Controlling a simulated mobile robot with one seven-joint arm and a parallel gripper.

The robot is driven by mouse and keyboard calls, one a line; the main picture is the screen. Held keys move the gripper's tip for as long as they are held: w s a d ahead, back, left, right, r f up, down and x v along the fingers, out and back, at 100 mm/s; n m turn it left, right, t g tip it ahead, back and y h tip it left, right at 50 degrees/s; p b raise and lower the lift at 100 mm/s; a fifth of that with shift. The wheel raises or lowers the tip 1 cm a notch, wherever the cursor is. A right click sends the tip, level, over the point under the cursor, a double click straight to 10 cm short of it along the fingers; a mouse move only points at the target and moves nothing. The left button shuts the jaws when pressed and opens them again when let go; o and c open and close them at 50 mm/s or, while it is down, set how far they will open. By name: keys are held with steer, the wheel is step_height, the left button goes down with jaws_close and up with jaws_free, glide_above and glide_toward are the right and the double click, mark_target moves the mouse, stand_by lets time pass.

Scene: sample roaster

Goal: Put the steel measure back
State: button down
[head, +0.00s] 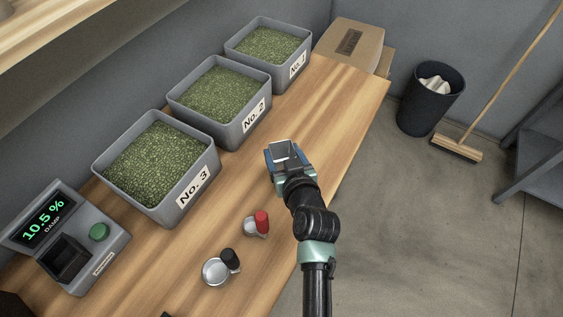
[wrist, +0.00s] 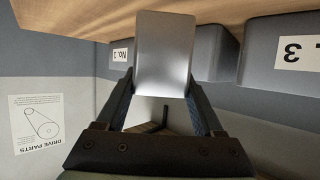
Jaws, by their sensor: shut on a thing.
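My gripper (head: 286,156) is over the bench's right part, right of the No. 2 and No. 3 crates. It is shut on the steel measure (wrist: 165,52), a plain, shiny piece with rounded corners that sticks out beyond the fingers in the wrist view. In the head view, only a bit of pale metal shows between the fingers; the rest is hidden. Two small round metal pieces lie on the bench below: one with a red handle (head: 262,222) and one with a black handle (head: 230,259).
Grey crates of green beans, No. 3 (head: 183,207), No. 2 (head: 256,121) and No. 1 (head: 298,69), line the wall. A damp meter (head: 98,265) reading 10.5 % stands at lower left. A cardboard box (head: 366,45) is behind the bench's far end. A bin (head: 420,115) and broom (head: 458,148) stand right.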

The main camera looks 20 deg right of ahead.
mark_target(282, 165)
steer(key=shift+w+f+b, duration=0.1)
steer(key=shift+f+b, duration=0.2)
steer(key=shift+f, duration=2.05)
steer(key=shift+f, duration=0.2)
jaws_free()
steer(key=shift+r, duration=0.1)
steer(key=shift+r, duration=0.15)
steer(key=v, duration=1.2)
steer(key=shift+b, duration=0.4)
